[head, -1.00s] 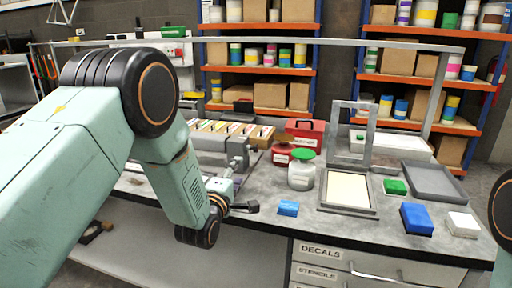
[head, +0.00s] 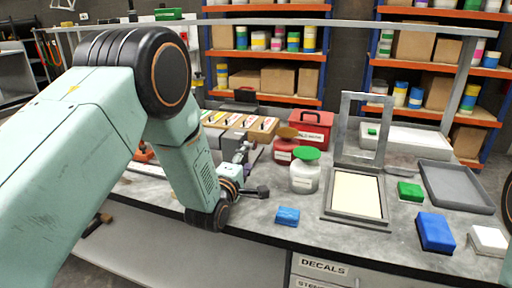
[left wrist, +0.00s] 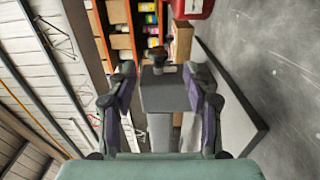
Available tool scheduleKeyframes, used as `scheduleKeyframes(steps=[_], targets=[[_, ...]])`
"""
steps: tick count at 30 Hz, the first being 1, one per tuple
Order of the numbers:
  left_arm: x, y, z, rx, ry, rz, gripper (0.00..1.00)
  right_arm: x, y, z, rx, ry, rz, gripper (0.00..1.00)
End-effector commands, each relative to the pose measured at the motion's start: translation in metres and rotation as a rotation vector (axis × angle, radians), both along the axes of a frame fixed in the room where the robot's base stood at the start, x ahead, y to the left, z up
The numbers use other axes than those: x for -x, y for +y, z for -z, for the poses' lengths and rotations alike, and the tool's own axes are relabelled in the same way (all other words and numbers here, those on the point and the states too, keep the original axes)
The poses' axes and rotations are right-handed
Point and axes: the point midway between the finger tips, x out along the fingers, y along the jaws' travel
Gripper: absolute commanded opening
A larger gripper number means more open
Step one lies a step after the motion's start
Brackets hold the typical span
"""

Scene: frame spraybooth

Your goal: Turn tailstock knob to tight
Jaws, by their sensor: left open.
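A grey block-shaped tailstock (left wrist: 165,98) fills the middle of the left wrist view, with a dark small knob (left wrist: 158,58) at its far end. My left gripper (left wrist: 162,90) is open, one finger on each side of the tailstock, with the knob beyond and between its fingertips. I see no contact. In the head view my left gripper (head: 254,170) is at the near end of the grey machine body (head: 228,138). The knob cannot be made out there, and its setting is not readable. My right gripper is not in view.
Right of the gripper stand a green-lidded jar (head: 304,178), a red box (head: 311,130) and a framed screen (head: 357,195). A small blue block (head: 287,216) lies near the bench (head: 265,228) front edge. Blue (head: 435,232) and green (head: 409,191) blocks lie farther right.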

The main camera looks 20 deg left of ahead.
Motion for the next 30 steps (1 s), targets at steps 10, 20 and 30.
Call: scheduleKeyframes(steps=[10,20,30], targets=[[-0.045,-0.001,0.002,0.000,0.000,-0.001,0.51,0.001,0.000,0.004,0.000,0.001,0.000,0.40],[-0.071,-0.002,0.001,0.001,0.000,-0.001,0.51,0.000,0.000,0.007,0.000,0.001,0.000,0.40],[-0.074,-0.002,0.001,0.000,0.001,-0.001,0.48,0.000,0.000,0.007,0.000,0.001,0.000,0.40]])
